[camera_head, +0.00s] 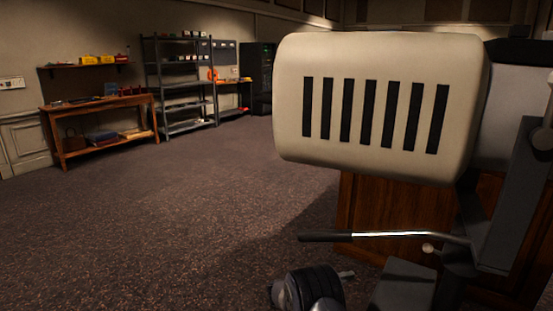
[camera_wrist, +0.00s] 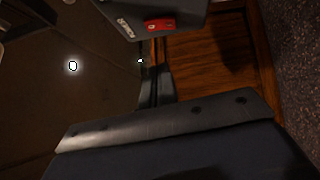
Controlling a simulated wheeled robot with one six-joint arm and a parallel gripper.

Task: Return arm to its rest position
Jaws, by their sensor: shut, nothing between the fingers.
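A dark, rounded, ribbed part (camera_head: 312,287) with a small light peg shows at the bottom of the head view. It may be part of my arm, but I cannot tell. No object of the task stands out.
A large cream housing with black slots (camera_head: 381,55) fills the head view's upper right, above brown wood (camera_head: 365,205). A metal lever (camera_head: 400,235) juts left below it. Carpet (camera_head: 150,220) is open at left; a workbench (camera_head: 100,105) and shelves (camera_head: 180,85) stand beyond.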

